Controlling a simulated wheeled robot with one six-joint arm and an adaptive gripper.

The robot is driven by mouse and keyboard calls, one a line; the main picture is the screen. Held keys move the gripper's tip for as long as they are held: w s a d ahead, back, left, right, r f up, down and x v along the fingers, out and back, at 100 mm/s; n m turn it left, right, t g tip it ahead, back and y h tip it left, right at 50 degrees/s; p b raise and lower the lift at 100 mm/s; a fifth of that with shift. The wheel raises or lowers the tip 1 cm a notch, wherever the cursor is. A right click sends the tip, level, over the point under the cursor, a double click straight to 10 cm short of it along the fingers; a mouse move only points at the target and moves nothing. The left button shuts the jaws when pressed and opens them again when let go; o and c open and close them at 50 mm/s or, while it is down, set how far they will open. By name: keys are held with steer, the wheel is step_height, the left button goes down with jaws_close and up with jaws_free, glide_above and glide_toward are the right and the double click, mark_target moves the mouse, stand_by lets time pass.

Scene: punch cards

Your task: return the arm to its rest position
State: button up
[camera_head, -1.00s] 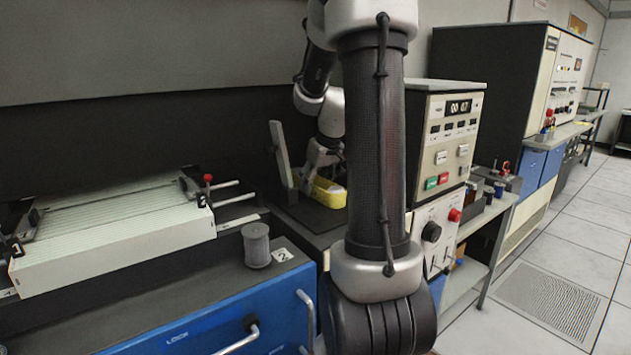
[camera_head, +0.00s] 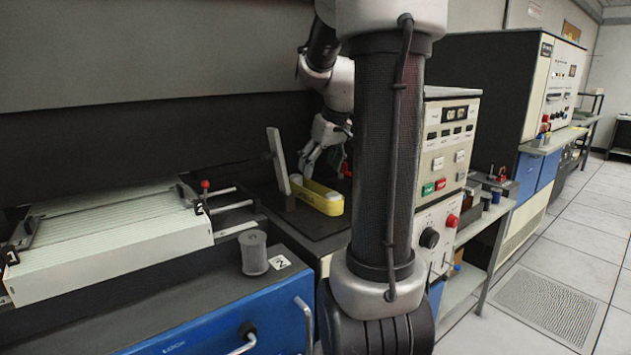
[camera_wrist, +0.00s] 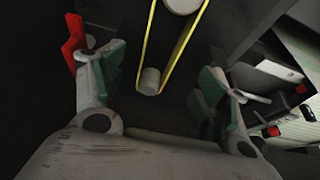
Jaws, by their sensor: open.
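My gripper (camera_wrist: 155,85) is open and empty in the wrist view, its green-padded fingers spread wide. A yellow belt-like loop (camera_wrist: 183,45) around two pale round rollers lies beyond and between the fingers, apart from them as far as I can tell. In the head view my gripper (camera_head: 322,165) hangs above and behind the yellow piece (camera_head: 318,196), which sits on a dark surface. My thick arm link in front hides part of the area to the right of the gripper.
A grey upright plate (camera_head: 277,158) stands just left of the yellow piece. A control panel with a display (camera_head: 449,150) stands to the right. A long tray of cards (camera_head: 110,245) and a grey cylinder (camera_head: 254,251) are on the left. The right floor is clear.

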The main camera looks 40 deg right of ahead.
steer(key=shift+v, duration=1.65)
steer(key=s+f+m, duration=0.1)
steer(key=s+a+f+m+g, duration=0.1)
steer(key=s, duration=0.1)
steer(key=shift+s+f+m, duration=0.3)
steer(key=shift+f, duration=0.1)
steer(key=s+a+n, duration=0.3)
steer(key=s+a, duration=1)
steer(key=a, duration=0.3)
steer(key=shift+s+a+f+t, duration=0.15)
steer(key=shift+a+f+t, duration=0.05)
steer(key=shift+t, duration=0.2)
